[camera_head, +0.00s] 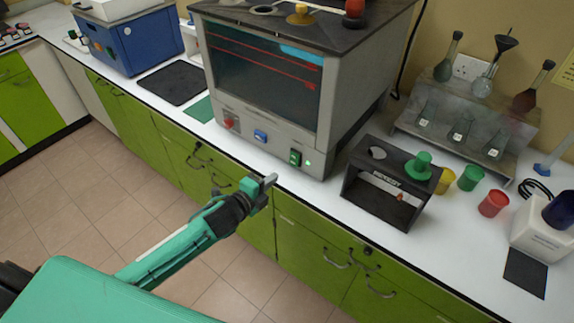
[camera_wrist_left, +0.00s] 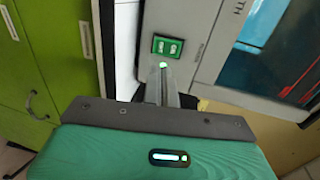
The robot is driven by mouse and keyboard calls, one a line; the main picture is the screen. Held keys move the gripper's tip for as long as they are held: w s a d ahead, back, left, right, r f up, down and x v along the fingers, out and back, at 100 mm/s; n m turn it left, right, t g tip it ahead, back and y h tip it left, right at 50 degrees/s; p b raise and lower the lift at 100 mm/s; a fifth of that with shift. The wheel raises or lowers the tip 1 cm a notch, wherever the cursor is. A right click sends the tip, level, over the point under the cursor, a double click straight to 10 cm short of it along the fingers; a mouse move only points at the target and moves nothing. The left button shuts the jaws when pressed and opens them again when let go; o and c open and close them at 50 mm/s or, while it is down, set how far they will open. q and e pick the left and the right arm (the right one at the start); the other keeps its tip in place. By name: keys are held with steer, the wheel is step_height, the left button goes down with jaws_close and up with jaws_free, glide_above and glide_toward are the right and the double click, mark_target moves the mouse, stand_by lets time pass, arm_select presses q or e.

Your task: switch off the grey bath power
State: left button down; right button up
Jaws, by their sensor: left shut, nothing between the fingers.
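The grey bath (camera_head: 265,75) stands on the white counter with a dark glass front. Along its lower front are a red knob (camera_head: 229,123), a blue switch (camera_head: 261,136) and a green rocker switch (camera_head: 295,157) with a lit green light (camera_head: 308,163) beside it. My left gripper (camera_head: 270,180) is shut and empty, in front of the counter edge, below and left of the green switch. In the left wrist view the closed fingertips (camera_wrist_left: 163,75) point toward the bath's front panel, with the green switch (camera_wrist_left: 167,46) just beyond them. The lit light shows at the tips. My right gripper is not seen.
A black open-fronted box (camera_head: 390,185) with a green knob on top stands right of the bath. Green and red cups (camera_head: 492,203) and a flask rack (camera_head: 465,125) are further right. A blue box (camera_head: 130,40) is at the far left. Green cabinets (camera_head: 255,215) front the counter.

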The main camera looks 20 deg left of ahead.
mark_target(293, 163)
arm_select(q)
steer(key=p+x, duration=0.1)
steer(key=x, duration=0.5)
steer(key=shift+w+d+p, duration=0.1)
steer(key=shift+w+p, duration=0.25)
steer(key=shift+p, duration=0.05)
steer(key=shift+w+d+f, duration=0.1)
steer(key=shift+w+d, duration=0.1)
steer(key=shift+w, duration=0.3)
steer(key=shift+w+f, duration=0.1)
steer(key=shift+f, duration=0.1)
steer(key=b, duration=0.2)
steer(key=t+b, duration=0.1)
steer(key=b, duration=0.1)
steer(key=shift+w+d+f, duration=0.1)
steer(key=shift+w+f, duration=0.1)
steer(key=shift+f, duration=0.15)
steer(key=shift+r, duration=0.4)
steer(key=shift+f, duration=0.1)
